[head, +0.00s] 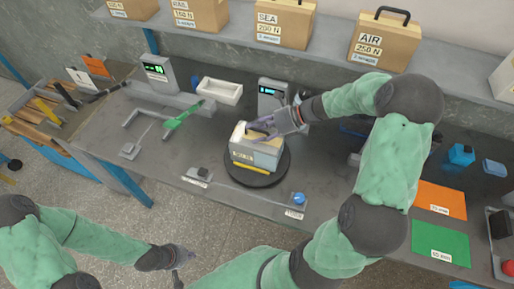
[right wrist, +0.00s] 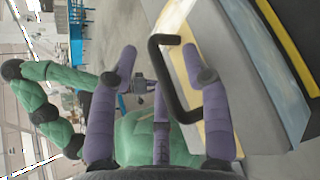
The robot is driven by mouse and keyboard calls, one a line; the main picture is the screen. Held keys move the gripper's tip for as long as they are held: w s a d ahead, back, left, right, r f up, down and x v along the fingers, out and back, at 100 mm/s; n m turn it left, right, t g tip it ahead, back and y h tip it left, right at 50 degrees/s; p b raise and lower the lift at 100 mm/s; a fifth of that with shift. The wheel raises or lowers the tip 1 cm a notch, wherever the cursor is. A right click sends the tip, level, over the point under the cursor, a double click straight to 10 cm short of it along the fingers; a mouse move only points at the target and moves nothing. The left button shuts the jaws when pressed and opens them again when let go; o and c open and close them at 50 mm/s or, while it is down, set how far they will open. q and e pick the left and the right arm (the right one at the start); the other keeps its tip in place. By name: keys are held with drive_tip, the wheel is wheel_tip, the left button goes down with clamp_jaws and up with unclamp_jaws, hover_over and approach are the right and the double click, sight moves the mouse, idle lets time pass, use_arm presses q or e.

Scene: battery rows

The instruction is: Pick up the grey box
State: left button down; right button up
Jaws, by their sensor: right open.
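The grey box (head: 257,153) has a pale tan top, a label on its front and a black handle. It sits upright on a round black turntable (head: 265,179). My right gripper (head: 268,127) is at the top of the box, around its handle. In the right wrist view the gripper (right wrist: 158,58) is open, with the black handle (right wrist: 163,80) between its spread purple fingers. The box's pale top and grey side (right wrist: 262,75) fill the right of that view. My left gripper (head: 181,263) hangs low in front of the bench, away from the box; its jaws are too small to judge.
Tan labelled boxes (head: 283,25) stand on the shelf behind. A white tray (head: 219,91) and small display units (head: 158,72) are behind the turntable. A green tool (head: 184,114) lies to the left. Orange (head: 440,199) and green (head: 441,243) mats lie at the right.

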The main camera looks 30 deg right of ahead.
drive_tip(key=shift+w+a, duration=0.1)
drive_tip(key=shift+c, duration=0.3)
clamp_jaws()
